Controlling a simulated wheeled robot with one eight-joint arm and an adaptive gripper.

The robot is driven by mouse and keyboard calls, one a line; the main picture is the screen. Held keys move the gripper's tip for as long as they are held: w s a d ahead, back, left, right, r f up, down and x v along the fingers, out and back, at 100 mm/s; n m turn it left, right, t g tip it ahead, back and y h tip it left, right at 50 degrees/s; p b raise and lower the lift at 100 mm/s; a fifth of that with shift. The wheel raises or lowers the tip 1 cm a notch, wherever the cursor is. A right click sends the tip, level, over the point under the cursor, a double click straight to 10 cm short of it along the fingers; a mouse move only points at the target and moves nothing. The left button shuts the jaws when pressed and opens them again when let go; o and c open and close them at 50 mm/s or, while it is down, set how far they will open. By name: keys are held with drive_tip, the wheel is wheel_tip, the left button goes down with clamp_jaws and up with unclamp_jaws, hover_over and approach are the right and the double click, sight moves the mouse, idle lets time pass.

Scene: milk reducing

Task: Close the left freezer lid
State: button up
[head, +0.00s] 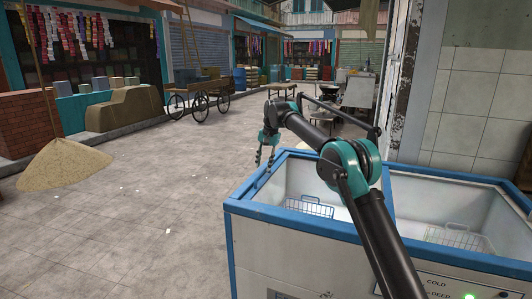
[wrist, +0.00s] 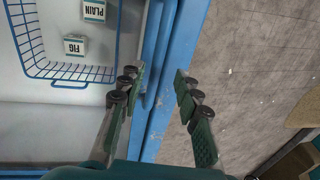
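The white chest freezer (head: 285,250) with blue rims stands at the lower right of the head view. Its left compartment (head: 300,187) shows open from above, and I cannot make out a separate left lid panel. My gripper (head: 265,155) is at the far left corner of the freezer in the head view. In the wrist view my gripper (wrist: 157,75) is open, with its fingers apart on either side of the blue edge strips (wrist: 168,60). Nothing shows between the fingers except these strips, and I cannot tell whether they touch.
A wire basket (wrist: 62,72) in the compartment holds boxes marked PLAIN (wrist: 95,11) and FIG (wrist: 76,45). The right compartment also looks open, with another basket (head: 460,237). A tiled wall (head: 475,110) stands behind the freezer.

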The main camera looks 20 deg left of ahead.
wheel_tip(320, 180, up, 10)
drive_tip(key=d, duration=0.2)
drive_tip(key=shift+s, duration=0.1)
idle(0.5)
